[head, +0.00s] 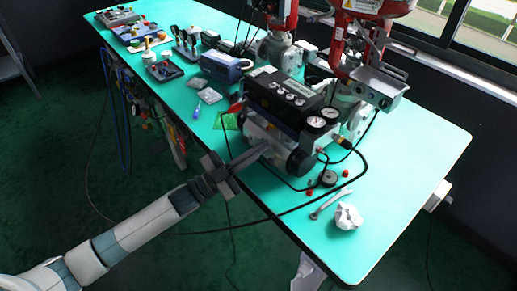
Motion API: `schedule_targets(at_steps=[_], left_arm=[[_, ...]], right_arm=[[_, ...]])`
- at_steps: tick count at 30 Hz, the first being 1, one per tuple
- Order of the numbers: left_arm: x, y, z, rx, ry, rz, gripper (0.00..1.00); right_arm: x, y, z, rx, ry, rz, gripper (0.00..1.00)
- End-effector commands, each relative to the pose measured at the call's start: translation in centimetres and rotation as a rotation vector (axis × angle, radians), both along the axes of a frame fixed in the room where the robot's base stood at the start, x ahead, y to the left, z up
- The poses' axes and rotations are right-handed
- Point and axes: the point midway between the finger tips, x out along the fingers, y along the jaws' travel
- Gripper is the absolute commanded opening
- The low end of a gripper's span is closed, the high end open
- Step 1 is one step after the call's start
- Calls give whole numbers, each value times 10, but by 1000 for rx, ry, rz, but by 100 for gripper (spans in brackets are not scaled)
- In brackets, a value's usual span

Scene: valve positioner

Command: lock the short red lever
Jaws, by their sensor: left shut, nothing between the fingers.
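The valve positioner (283,98) is a black and grey box with two round gauges on the teal bench. A small red lever (237,107) shows at its left end, partly against the housing; its exact position is too small to tell. My left gripper (264,151) is shut and empty, its fingers pointing at the lower front side of the positioner, below and to the right of the red lever. I cannot tell whether the fingertips touch the housing. My right gripper is not in view.
Black cables loop in front of the positioner. A blue case (222,67) stands behind left. Red valves and metal brackets (377,84) stand behind.

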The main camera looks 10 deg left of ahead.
Motion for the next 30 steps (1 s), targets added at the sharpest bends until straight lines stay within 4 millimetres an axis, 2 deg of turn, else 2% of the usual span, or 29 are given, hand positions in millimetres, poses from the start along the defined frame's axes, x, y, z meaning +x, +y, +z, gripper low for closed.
schedule_targets(at_steps=[15,30], left_arm=[[-2,-3,-16,325,-252,0,0],[-2,-5,-12,318,-247,1,0]], right_arm=[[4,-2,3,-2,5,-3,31],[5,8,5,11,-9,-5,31]])
